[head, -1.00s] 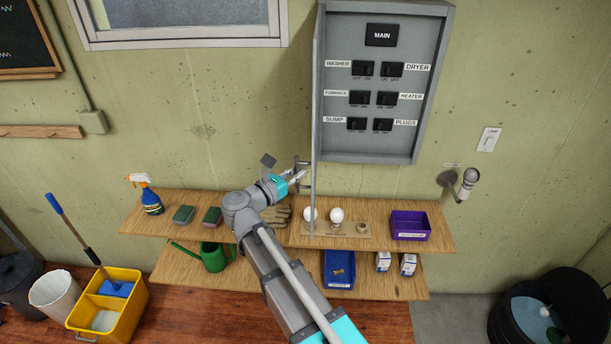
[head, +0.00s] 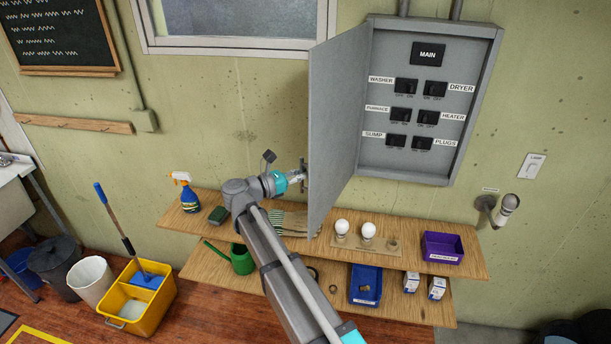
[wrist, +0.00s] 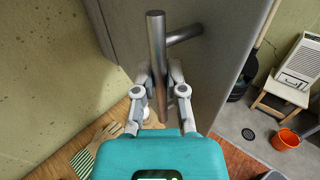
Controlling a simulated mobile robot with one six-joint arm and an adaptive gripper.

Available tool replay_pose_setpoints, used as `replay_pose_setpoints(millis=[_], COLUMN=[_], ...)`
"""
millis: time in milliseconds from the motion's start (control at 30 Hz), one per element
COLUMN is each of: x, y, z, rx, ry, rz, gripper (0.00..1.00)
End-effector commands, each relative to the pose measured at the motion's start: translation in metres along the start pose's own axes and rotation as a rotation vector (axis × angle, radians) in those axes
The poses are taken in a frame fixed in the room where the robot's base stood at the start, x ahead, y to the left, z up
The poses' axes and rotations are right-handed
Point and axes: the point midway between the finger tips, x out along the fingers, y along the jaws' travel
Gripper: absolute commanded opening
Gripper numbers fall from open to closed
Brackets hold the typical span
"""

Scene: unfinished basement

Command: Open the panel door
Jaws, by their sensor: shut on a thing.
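The grey panel door (head: 338,130) stands swung open from the left side of the breaker panel (head: 428,105), its face turned toward the left. The panel's inside shows labelled black switches. The door's bar handle (wrist: 157,55) shows upright in the wrist view, on a short post. My gripper (head: 300,176) is at the door's lower outer edge. In the wrist view my gripper (wrist: 160,82) is shut around the lower part of the bar handle, one finger on each side. The fingertips are partly hidden behind the bar.
A wooden shelf (head: 465,262) below holds light bulbs (head: 342,228), a purple bin (head: 443,247), gloves and a spray bottle (head: 186,191). A yellow mop bucket (head: 140,297) stands on the floor at left. The wall left of the door is free.

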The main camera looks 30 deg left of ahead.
Motion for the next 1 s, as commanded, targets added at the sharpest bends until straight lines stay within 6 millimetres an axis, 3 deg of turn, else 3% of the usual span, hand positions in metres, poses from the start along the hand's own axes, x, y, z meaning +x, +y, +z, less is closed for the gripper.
replay_pose_setpoints(millis=[167,200,367,767,1000], x=[0.003,0.004,0.005,0.004,-0.009], y=[0.0,0.0,-0.001,-0.001,0.0], z=[0.001,0.001,0.001,0.001,0.001], rx=[0.0,0.0,0.0,0.0,0.0], ry=[-0.003,-0.003,-0.003,-0.002,-0.002], rz=[-0.003,-0.004,-0.004,-0.004,-0.003], gripper=[0.0,0.21,0.51,0.51,0.51])
